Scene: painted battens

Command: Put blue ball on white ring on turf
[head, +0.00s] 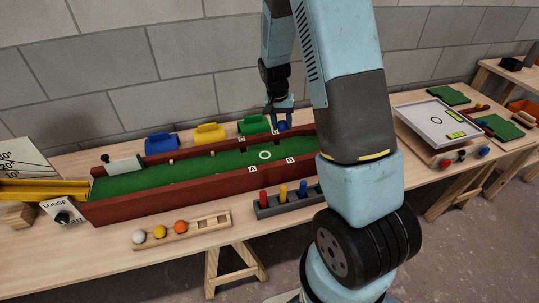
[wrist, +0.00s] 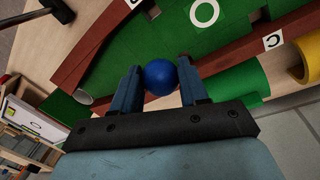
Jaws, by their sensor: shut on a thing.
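The blue ball (wrist: 161,76) is held between the two blue fingers of my gripper (wrist: 159,86). In the head view my gripper (head: 281,112) hangs at the far right part of the walled turf board, with the blue ball (head: 282,125) at its tips. The white ring (head: 265,155) is a flat outline on the green turf (head: 225,166), left of and nearer than the ball. It also shows at the top of the wrist view (wrist: 204,12), with bare turf between it and the ball. I cannot tell the ball's exact height.
Red-brown walls (head: 170,198) edge the turf. Blue (head: 161,143), yellow (head: 209,133) and green (head: 254,125) holders stand behind it. A wooden rack (head: 185,231) with white, yellow and orange balls and a grey peg block (head: 285,206) sit in front. My arm hides the board's right end.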

